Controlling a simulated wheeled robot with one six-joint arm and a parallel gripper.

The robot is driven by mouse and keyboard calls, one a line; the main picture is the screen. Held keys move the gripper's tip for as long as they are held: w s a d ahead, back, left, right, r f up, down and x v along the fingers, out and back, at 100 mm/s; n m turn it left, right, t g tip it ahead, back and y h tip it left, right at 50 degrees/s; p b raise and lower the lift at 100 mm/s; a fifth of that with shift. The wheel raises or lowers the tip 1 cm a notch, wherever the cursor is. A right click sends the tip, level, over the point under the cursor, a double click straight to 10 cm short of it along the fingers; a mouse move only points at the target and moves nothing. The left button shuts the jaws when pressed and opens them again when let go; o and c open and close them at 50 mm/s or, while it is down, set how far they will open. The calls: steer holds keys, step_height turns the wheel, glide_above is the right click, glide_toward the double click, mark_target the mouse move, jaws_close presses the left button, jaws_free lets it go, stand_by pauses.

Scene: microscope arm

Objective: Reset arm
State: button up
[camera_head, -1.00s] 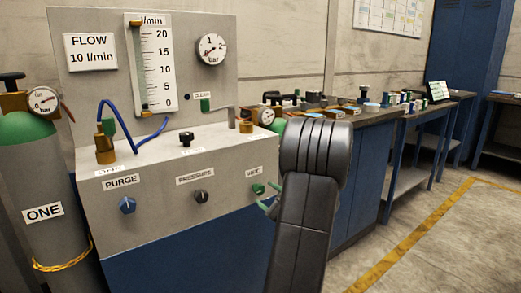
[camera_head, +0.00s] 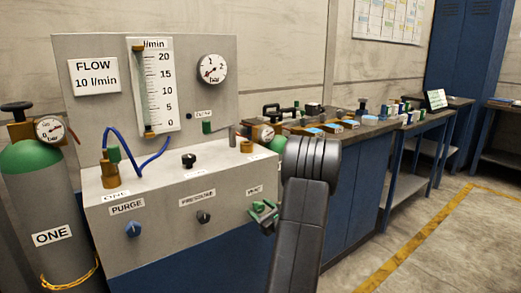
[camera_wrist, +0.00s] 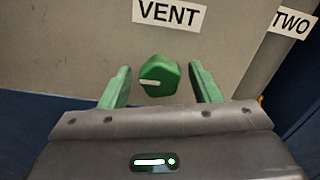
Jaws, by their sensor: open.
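My gripper (camera_head: 264,213) is in front of the grey panel box (camera_head: 160,235), at its right end below the VENT label (camera_head: 254,190). In the wrist view my gripper (camera_wrist: 161,82) is open, with one green finger on each side of the green VENT knob (camera_wrist: 159,77). Gaps show between the knob and both fingers, and nothing is held. The knob's white mark lies nearly level. In the head view the fingers largely cover the knob. My dark arm rises at the right of the box.
The PURGE knob (camera_head: 133,229) and PRESSURE knob (camera_head: 203,216) are to the left on the same face. A gas cylinder marked ONE (camera_head: 50,205) stands at far left. A workbench with small items runs behind my arm. The floor (camera_head: 440,235) at right is clear.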

steer(key=m+p, duration=0.4)
steer(key=p, duration=0.1)
steer(key=m+p, duration=0.2)
steer(key=p, duration=0.1)
steer(key=shift+r, duration=0.25)
steer(key=m+p, duration=0.4)
steer(key=p, duration=0.2)
steer(key=shift+a, duration=0.1)
steer(key=shift+f+m+p, duration=0.15)
steer(key=shift+m+p, duration=0.4)
steer(key=shift+m, duration=0.25)
steer(key=shift+f, duration=0.1)
